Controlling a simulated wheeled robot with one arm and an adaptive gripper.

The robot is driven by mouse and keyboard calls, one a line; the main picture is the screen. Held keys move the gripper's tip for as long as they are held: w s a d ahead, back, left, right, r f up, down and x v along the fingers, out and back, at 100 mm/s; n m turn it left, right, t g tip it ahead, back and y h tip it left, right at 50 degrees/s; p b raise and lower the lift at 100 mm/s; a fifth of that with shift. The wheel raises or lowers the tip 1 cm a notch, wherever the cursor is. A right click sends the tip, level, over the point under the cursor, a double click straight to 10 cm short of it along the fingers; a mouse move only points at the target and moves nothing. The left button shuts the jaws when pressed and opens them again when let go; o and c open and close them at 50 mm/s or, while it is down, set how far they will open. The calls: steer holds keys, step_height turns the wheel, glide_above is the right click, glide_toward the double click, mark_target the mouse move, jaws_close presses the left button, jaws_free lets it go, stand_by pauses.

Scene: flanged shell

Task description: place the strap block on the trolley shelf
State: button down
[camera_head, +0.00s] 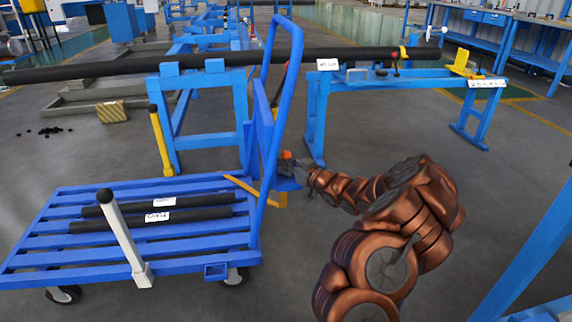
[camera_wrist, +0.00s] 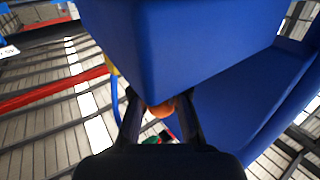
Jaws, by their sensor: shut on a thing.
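A small rounded orange piece, which appears to be the strap block (camera_wrist: 162,107), sits between my fingertips in the wrist view. In the head view the strap block (camera_head: 286,155) shows as a small orange spot at the end of my arm. My gripper (camera_head: 298,168) is shut on it, beside the blue trolley's upright handle; the fingers show in the wrist view (camera_wrist: 160,112). Large blue surfaces (camera_wrist: 190,45) fill much of the wrist view close ahead. I cannot tell whether the block touches the shelf.
The blue trolley's slatted deck (camera_head: 180,235) carries two labelled dark bars (camera_head: 150,218) and a grey post (camera_head: 120,232). A long dark pipe (camera_head: 200,65) rests on blue stands behind. A striped block (camera_head: 112,111) lies on the floor. Floor right of my arm is open.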

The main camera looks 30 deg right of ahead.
steer(key=shift+f, duration=0.1)
steer(key=c, duration=1.2)
jaws_free()
steer(key=shift+r, duration=0.2)
steer(key=s+d+p, duration=0.2)
steer(key=s+p, duration=0.1)
steer(key=s, duration=0.8)
steer(key=shift+s+d, duration=0.15)
steer(key=shift+s, duration=0.2)
steer(key=shift+r, duration=0.1)
